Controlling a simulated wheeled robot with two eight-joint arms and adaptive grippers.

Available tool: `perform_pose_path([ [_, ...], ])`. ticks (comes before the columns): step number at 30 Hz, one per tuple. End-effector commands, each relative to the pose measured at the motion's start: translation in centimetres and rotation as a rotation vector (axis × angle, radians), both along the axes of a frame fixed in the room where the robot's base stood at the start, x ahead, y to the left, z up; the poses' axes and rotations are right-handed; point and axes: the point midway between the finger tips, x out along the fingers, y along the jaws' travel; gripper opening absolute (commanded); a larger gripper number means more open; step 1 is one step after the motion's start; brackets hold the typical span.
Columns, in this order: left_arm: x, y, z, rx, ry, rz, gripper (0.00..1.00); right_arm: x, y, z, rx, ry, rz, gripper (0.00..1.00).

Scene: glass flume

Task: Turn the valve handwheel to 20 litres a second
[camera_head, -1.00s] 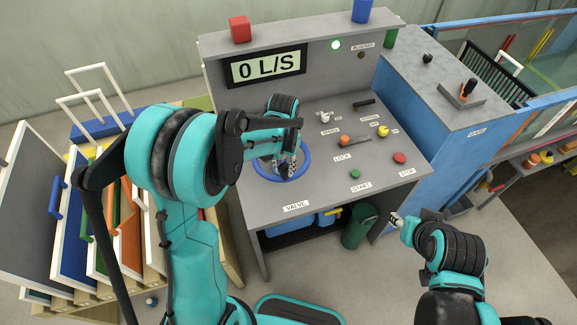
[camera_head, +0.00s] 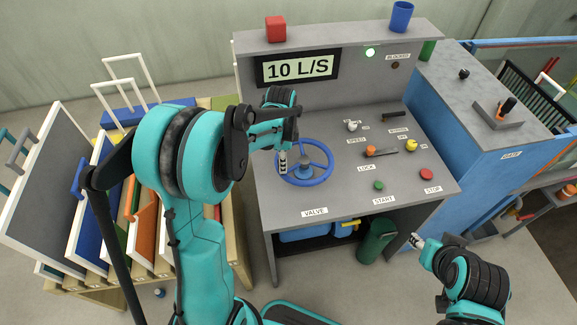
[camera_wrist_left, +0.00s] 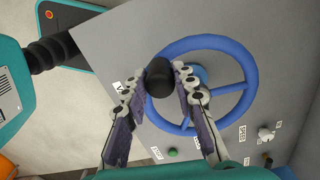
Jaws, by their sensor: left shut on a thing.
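The blue valve handwheel (camera_head: 327,173) is mounted on the grey console desk, behind the VALVE label (camera_head: 314,212). It also shows in the left wrist view (camera_wrist_left: 244,97). My left gripper (camera_head: 283,163) is at the left side of the wheel's rim. In the left wrist view its fingers (camera_wrist_left: 160,82) are closed around the wheel's black knob (camera_wrist_left: 158,70). The display (camera_head: 297,68) reads 10 L/S. My right gripper (camera_head: 418,241) is apart from the console, at the lower right; its fingers are too small to tell.
The desk also carries a red STOP button (camera_head: 426,174), a green START button (camera_head: 379,185) and several small knobs and levers. A red block (camera_head: 276,29) and a blue cup (camera_head: 401,16) stand on the top shelf. A rack of panels (camera_head: 50,190) is at the left.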

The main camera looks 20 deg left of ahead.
Motion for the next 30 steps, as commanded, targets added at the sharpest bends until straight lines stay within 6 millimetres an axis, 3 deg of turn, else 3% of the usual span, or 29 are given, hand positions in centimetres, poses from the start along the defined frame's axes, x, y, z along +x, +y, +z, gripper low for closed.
perform_pose_path([
  [7, 0.9, 1.4, 0.0, 0.001, 0.000, -0.159, 0.00, 0.0, 0.0, -0.3, 0.000, 0.000, 0.000, 0.40],
  [30, 1.8, 2.2, 0.1, 0.001, -0.004, -0.151, 0.00, 0.0, 0.0, -0.5, 0.000, 0.000, 0.000, 0.40],
])
